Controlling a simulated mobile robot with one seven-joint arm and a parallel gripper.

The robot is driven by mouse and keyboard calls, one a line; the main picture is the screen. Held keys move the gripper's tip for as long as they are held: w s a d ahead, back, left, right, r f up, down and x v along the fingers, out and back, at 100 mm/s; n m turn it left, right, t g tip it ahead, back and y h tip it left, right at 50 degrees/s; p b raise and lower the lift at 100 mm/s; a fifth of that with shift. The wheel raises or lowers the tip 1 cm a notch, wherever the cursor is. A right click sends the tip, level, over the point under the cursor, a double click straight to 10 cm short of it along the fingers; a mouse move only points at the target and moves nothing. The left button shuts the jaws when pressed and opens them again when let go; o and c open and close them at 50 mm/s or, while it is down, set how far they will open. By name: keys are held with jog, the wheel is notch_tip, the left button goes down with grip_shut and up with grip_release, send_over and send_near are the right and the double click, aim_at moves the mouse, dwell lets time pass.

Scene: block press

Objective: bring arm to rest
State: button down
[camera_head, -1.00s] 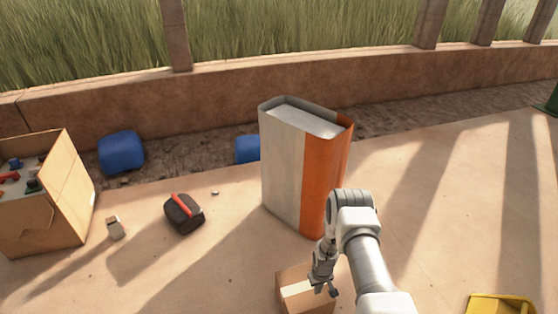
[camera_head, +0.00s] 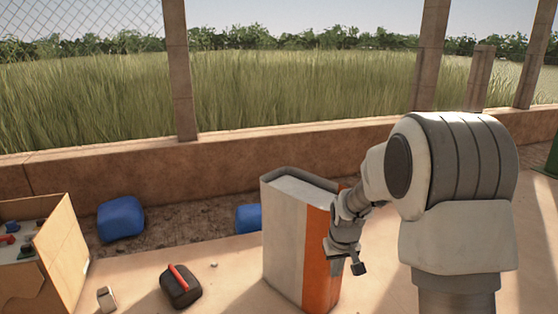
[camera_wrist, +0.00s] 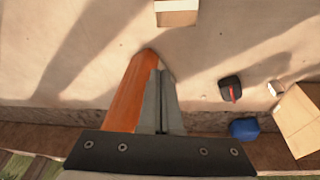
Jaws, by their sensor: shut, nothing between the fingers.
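My arm (camera_head: 455,200) is raised and bent at the right of the head view, its large pale joint close to the camera. My gripper (camera_head: 349,266) hangs from it, pointing down in front of the orange side of a tall book-shaped block (camera_head: 285,235). In the wrist view, my gripper (camera_wrist: 160,76) has its grey fingers together with nothing between them. The block's orange side (camera_wrist: 130,95) shows beside and behind the fingers. Whether the gripper touches the block I cannot tell. My arm hides part of the block's right edge.
An open cardboard box (camera_head: 62,245) with small coloured things stands at the left. A dark case with a red handle (camera_head: 180,286), a small pale block (camera_head: 106,298) and blue lumps (camera_head: 121,218) lie nearby. A small carton (camera_wrist: 176,14) shows in the wrist view. A low wall (camera_head: 100,172) runs behind.

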jog(key=s+r+m+t, duration=0.1)
jog(key=s+r+t, duration=0.1)
jog(key=s+r, duration=1.7)
jog(key=s, duration=1)
notch_tip(320, 180, up, 24)
jog(key=p, duration=2.3)
jog(key=shift+a+r+m+t+p, duration=0.15)
jog(key=shift+a+m+t+p, duration=0.15)
